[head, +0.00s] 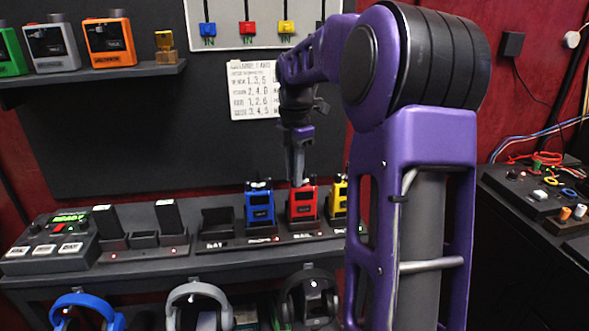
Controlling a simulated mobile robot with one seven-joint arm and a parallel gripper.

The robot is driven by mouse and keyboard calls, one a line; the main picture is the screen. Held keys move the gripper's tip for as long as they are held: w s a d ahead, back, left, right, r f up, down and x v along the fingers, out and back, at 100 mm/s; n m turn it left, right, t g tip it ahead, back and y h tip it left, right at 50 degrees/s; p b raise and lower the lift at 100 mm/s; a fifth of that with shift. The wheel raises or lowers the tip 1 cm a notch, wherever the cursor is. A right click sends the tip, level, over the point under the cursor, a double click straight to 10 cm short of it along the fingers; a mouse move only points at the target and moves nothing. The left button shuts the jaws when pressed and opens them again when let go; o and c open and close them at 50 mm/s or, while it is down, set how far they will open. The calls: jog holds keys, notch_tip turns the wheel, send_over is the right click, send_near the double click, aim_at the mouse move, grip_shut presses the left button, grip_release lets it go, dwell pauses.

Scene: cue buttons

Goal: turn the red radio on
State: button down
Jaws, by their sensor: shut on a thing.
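The red radio (302,204) stands upright in a dock on the shelf, between the blue radio (259,207) and the yellow radio (339,196). My gripper (299,183) points straight down and is shut on the top of the red radio, where a knob would sit. The gripped part is hidden by the fingers. I cannot tell whether any light on the red radio is lit. The yellow radio is partly hidden behind my arm.
An empty dock (217,222) is left of the blue radio. Further left are a charger with two dark handsets (168,216) and a control box (48,246). Headphones (199,298) hang below. A written note (252,92) is on the back wall. A cluttered bench (530,195) is right.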

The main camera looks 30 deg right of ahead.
jog(key=m+p, duration=0.3)
jog(key=m, duration=0.2)
jog(key=shift+a+r+p, duration=0.1)
jog(key=shift+r+p, duration=0.05)
jog(key=shift+p, duration=0.15)
jog(key=m+p, duration=0.2)
jog(key=m, duration=0.3)
dwell(0.4)
jog(key=c, duration=0.8)
grip_release()
notch_tip(320, 180, up, 17)
jog(key=p, duration=0.2)
jog(key=shift+s+p, duration=0.2)
jog(key=shift+p, duration=0.15)
jog(key=shift+a, duration=0.1)
